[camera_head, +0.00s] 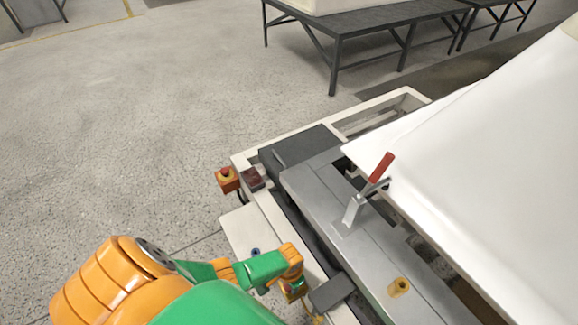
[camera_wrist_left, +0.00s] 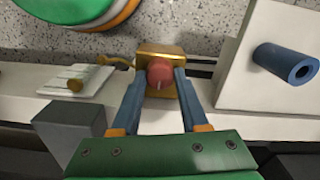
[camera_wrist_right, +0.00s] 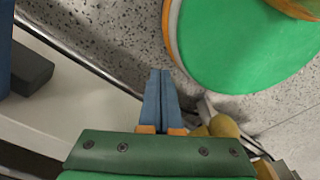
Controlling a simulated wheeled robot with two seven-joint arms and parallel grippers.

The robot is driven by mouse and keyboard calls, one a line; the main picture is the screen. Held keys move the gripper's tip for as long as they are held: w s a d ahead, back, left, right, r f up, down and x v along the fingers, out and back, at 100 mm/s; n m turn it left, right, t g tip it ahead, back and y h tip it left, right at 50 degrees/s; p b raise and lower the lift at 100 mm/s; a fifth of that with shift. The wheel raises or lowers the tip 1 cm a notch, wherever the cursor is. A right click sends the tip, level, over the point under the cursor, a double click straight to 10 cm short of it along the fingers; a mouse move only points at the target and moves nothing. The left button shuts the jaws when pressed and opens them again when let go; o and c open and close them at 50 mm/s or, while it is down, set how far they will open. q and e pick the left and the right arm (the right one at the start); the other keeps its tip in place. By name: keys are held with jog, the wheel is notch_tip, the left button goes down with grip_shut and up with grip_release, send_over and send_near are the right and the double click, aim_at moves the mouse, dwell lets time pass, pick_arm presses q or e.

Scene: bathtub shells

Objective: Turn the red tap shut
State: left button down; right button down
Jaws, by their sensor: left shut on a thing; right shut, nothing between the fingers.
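The red tap (camera_wrist_left: 160,73) shows in the left wrist view as a round red knob in front of a square brass-coloured body. My left gripper (camera_wrist_left: 162,78) has its two blue fingers closed on the knob, one on each side. In the head view this gripper (camera_head: 294,290) is at the near edge of the machine frame, and its own wrist hides most of the tap. My right gripper (camera_wrist_right: 161,75) is shut and empty, its blue fingers together above the pale frame edge and speckled floor. I do not make it out in the head view.
A red-handled clamp (camera_head: 380,168) stands on the grey beam, beside the large white shell (camera_head: 480,130). A blue cylinder (camera_wrist_left: 285,63) is right of the tap. The floor at left is clear.

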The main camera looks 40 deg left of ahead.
dwell(0.6)
pick_arm(q)
jog(key=shift+c, duration=2.1)
grip_release()
notch_tip(320, 180, up, 6)
jog(key=p, duration=0.5)
jog(key=shift+r, duration=0.15)
jog(key=shift+r+p, duration=0.3)
jog(key=shift+r, duration=0.2)
jog(key=shift+f, duration=0.1)
